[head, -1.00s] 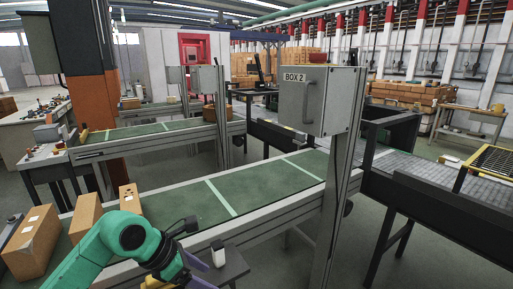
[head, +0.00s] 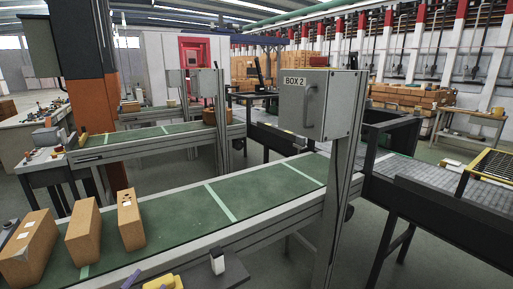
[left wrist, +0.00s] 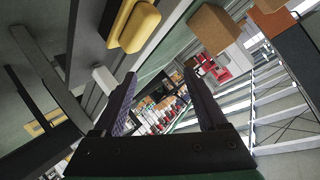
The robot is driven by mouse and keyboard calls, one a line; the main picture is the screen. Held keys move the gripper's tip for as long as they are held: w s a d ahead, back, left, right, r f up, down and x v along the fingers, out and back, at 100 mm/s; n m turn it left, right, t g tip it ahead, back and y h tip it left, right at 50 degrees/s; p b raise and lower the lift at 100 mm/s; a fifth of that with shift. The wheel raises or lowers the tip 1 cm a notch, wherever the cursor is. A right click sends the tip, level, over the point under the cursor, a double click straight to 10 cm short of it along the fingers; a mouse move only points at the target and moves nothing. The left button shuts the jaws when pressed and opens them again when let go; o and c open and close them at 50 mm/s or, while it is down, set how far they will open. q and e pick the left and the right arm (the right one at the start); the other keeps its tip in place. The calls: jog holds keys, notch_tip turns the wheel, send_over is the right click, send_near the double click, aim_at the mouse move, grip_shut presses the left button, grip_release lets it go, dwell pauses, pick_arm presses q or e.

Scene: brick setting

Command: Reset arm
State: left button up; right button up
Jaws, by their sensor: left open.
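My left gripper (left wrist: 160,76) shows in the left wrist view. Its two dark fingers are spread apart, with nothing between them. My right gripper is in neither view.
Three brown boxes (head: 28,247), (head: 83,231), (head: 131,219) stand on the left end of the green conveyor (head: 170,230). The conveyor is bare to their right. A grey "BOX 2" cabinet (head: 335,108) stands on a post beside it. A yellow object (head: 163,283) shows at the bottom edge.

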pick_arm(q)
jog(key=s+d+f+n+g+h, duration=0.2)
jog(key=s+d+f+n+g, duration=0.15)
jog(key=s+f+g, duration=0.85)
jog(key=s+f+t, duration=0.1)
jog(key=s+f, duration=0.2)
jog(key=f, duration=0.9)
jog(key=s+f, duration=0.3)
jog(key=f, duration=0.9)
jog(key=s+a+f, duration=0.1)
jog(key=s+f, duration=0.6)
jog(key=s, duration=0.1)
jog(key=s+a+f, duration=0.2)
jog(key=s+f, duration=0.6)
jog(key=s, duration=0.1)
jog(key=shift+a+f+g, duration=0.3)
jog(key=shift+g, duration=0.1)
jog(key=shift+s, duration=0.1)
